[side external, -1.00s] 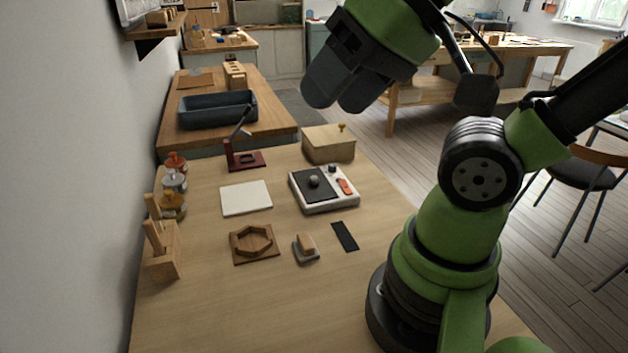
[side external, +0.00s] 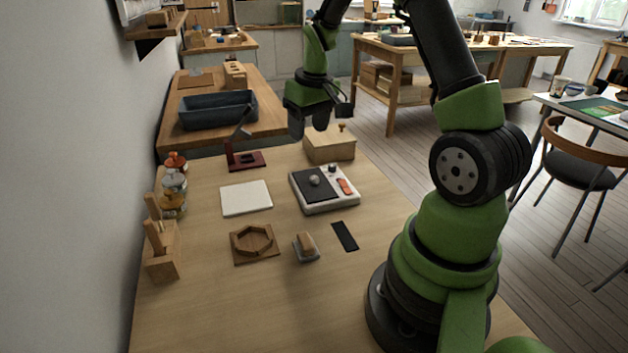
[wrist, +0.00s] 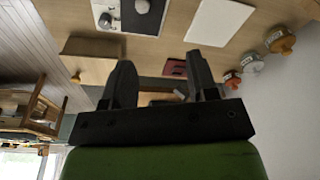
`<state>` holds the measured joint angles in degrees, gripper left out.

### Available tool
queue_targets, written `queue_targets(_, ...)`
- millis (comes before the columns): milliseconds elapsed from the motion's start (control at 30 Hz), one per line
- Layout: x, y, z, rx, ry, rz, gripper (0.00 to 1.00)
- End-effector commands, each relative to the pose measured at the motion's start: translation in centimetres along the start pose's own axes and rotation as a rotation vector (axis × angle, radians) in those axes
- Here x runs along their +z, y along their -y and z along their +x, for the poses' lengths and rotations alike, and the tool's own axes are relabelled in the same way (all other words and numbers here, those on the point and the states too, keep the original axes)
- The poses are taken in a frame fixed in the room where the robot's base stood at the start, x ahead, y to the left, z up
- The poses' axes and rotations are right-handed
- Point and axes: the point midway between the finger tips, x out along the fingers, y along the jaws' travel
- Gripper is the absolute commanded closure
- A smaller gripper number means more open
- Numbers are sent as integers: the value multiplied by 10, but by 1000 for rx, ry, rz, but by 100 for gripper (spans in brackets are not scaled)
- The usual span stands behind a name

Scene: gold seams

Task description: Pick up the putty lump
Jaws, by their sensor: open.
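The putty lump looks to be the small grey ball (side external: 314,180) on the dark plate of a white scale-like device (side external: 331,206). The ball also shows at the top edge of the wrist view (wrist: 142,6), on the same dark plate (wrist: 140,24). My gripper (side external: 309,126) is open and empty. It hangs in the air in line with the back of the bench in the side view, above and beyond the ball. In the wrist view its two fingers (wrist: 160,62) stand apart, with bench visible between them.
A wooden box (side external: 328,148) with a knob stands just behind the device. A dark red stand (side external: 247,160) and a white pad (side external: 246,198) lie to the left. A hexagonal wooden tray (side external: 254,257), a small block (side external: 306,250) and a black strip (side external: 345,236) lie in front.

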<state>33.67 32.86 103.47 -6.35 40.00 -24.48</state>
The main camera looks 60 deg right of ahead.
Motion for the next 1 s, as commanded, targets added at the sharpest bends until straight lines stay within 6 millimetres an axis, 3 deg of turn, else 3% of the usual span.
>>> queue_targets(33,0,-9,13,3,20,4,47)
queue_targets(200,2,-22,35,7,47,-1,47)
queue_targets(400,4,-22,66,6,50,-3,47)
queue_targets(1000,14,-25,130,7,46,-3,47)
